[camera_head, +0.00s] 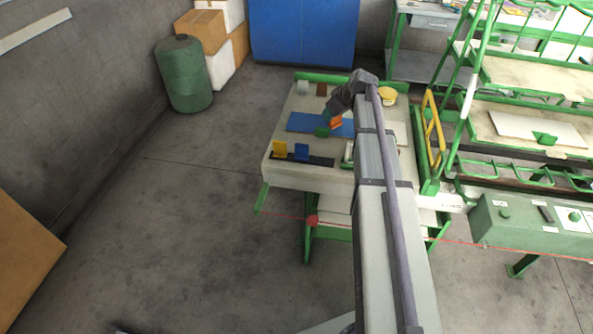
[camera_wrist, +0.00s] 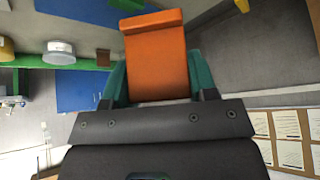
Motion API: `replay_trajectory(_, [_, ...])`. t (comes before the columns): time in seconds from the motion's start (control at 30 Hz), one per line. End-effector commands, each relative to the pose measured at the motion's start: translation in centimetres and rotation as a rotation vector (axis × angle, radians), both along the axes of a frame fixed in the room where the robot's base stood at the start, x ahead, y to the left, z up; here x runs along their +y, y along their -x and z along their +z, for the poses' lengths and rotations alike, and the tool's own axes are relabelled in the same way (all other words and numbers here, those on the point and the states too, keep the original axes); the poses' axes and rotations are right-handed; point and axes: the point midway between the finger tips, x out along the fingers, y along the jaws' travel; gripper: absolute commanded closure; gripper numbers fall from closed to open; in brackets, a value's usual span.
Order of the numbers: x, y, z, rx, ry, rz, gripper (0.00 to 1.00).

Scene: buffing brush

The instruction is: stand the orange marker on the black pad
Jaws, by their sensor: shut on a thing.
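The orange marker (camera_wrist: 157,62) is held between the green fingers of my gripper (camera_wrist: 158,80), filling the middle of the wrist view. In the head view the orange marker (camera_head: 336,123) is small and partly hidden by the gripper, above the blue mat (camera_head: 304,122) on the table. The black pad (camera_head: 322,161) is a dark strip near the table's front edge. A yellow marker (camera_head: 280,148) and a blue marker (camera_head: 301,151) stand at its left and middle. The pad's right part looks bare. My gripper is behind and to the right of the pad, apart from it.
A grey block (camera_head: 303,87) and a brown block (camera_head: 321,89) are at the table's back left. A yellow round item (camera_head: 387,95) is at the back right. A green rail (camera_head: 322,77) edges the back. My arm hides part of the table's right side.

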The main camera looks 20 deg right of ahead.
Motion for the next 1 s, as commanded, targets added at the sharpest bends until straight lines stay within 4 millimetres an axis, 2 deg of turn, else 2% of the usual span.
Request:
replay_trajectory(0.03, [1.1, 0.2, -3.2, 0.002, -0.002, 0.043, 0.7])
replay_trajectory(0.1, [2.5, 0.5, -4.7, 0.002, -0.004, 0.117, 0.7])
replay_trajectory(0.17, [3.5, 1.0, -5.1, 0.001, -0.002, 0.191, 0.7])
replay_trajectory(0.2, [4.0, 1.3, -4.7, -0.002, 0.0, 0.241, 0.7])
replay_trajectory(0.27, [4.2, 1.5, -4.2, -0.005, 0.008, 0.291, 0.7])
replay_trajectory(0.4, [4.3, 1.5, -4.5, -0.009, 0.017, 0.316, 0.7])
replay_trajectory(0.47, [4.3, 1.5, -5.4, -0.009, 0.018, 0.315, 0.7])
replay_trajectory(0.67, [4.3, 1.5, -10.5, -0.009, 0.017, 0.314, 0.7])
replay_trajectory(0.87, [4.2, 1.5, -11.0, -0.009, 0.017, 0.313, 0.7])
replay_trajectory(1.0, [4.3, 1.5, -14.0, -0.009, 0.017, 0.313, 0.7])
